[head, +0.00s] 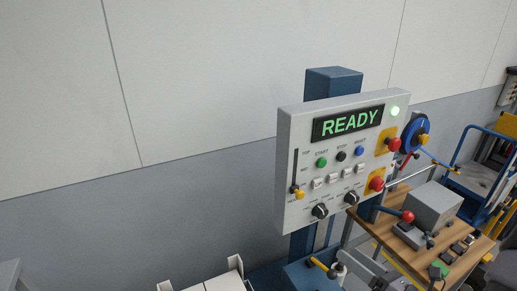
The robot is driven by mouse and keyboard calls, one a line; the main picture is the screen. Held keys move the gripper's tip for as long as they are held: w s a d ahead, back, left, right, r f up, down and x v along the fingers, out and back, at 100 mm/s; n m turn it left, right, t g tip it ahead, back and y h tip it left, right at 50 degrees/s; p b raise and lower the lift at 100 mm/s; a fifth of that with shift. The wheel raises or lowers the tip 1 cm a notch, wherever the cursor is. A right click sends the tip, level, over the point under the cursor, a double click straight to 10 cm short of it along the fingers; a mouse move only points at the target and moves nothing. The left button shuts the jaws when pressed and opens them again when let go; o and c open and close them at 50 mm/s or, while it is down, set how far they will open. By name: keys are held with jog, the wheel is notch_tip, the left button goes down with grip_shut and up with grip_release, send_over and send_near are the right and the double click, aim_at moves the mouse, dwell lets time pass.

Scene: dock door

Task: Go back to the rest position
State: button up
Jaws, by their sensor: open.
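My gripper cannot be made out in the head view. A light grey control panel (290,150) stands on a blue post (332,82) right of centre. The panel also carries green, black and blue buttons, a row of pale switches, two black knobs and two red buttons on yellow plates.
A wooden bench (383,232) with a grey box (433,207) and a red-knobbed lever (407,216) stands at the right. A blue-framed cart (466,178) is beyond it. White pieces (224,283) show at the bottom edge. The wall at the left is bare.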

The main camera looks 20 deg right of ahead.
jog(key=a+n+g+y+b, duration=0.4)
jog(key=a+n+g+y, duration=0.3)
jog(key=a+n, duration=0.7)
jog(key=s+a+n+g+h+b, duration=0.2)
jog(key=s+a+n+h+b, duration=0.2)
jog(key=n, duration=0.6)
jog(key=s+a+n+g+h+b, duration=0.2)
jog(key=s+a+n+h+b, duration=0.2)
jog(key=n, duration=0.7)
jog(key=a+f+h, duration=0.1)
jog(key=a+h, duration=0.1)
jog(key=a, duration=0.2)
jog(key=shift+a, duration=0.3)
jog(key=shift+s, duration=0.1)
jog(key=shift+c, duration=0.2)
